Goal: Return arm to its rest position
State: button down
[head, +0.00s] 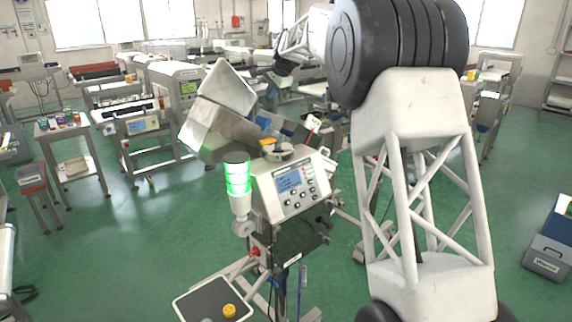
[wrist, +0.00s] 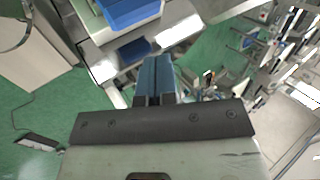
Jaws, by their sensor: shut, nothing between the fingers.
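My gripper (wrist: 155,62) shows in the wrist view with its two blue fingers side by side and closed together, nothing between them. In the head view my arm rises on the right and bends over at the top, its far end reaching toward the upper middle, above and behind the metal detector. The metal detector (head: 290,183) stands in the middle with a lit blue screen and buttons. Its signal tower (head: 238,180) glows green. The fingers look too small in the head view to make out.
A dark tray (head: 190,303) at the bottom holds a round yellow item (head: 229,311). A side table (head: 66,145) with small jars stands at left. A grey-blue toolbox (head: 547,258) sits on the floor at right. Other machines fill the back.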

jog(key=s+d+r+n+h, duration=0.1)
jog(key=s+d, duration=0.6)
jog(key=s, duration=0.5)
jog(key=s+d+n+h, duration=0.1)
jog(key=s+d+n, duration=0.1)
jog(key=s+d, duration=0.75)
jog(key=s+d+r+n+h, duration=0.1)
jog(key=s+d, duration=0.3)
jog(key=s, duration=1)
jog(key=s+d+f+n, duration=0.1)
jog(key=s+d+f, duration=0.2)
jog(key=s, duration=0.9)
jog(key=s+d+f+n+g+h, duration=0.1)
jog(key=s+d+f, duration=0.3)
jog(key=s+f, duration=0.4)
jog(key=s+d+f+n+g, duration=0.1)
jog(key=s+d+f, duration=0.3)
jog(key=s, duration=1.4)
notch_tip(320, 180, down, 2)
jog(key=shift+n+h, duration=0.4)
jog(key=shift+n, duration=0.5)
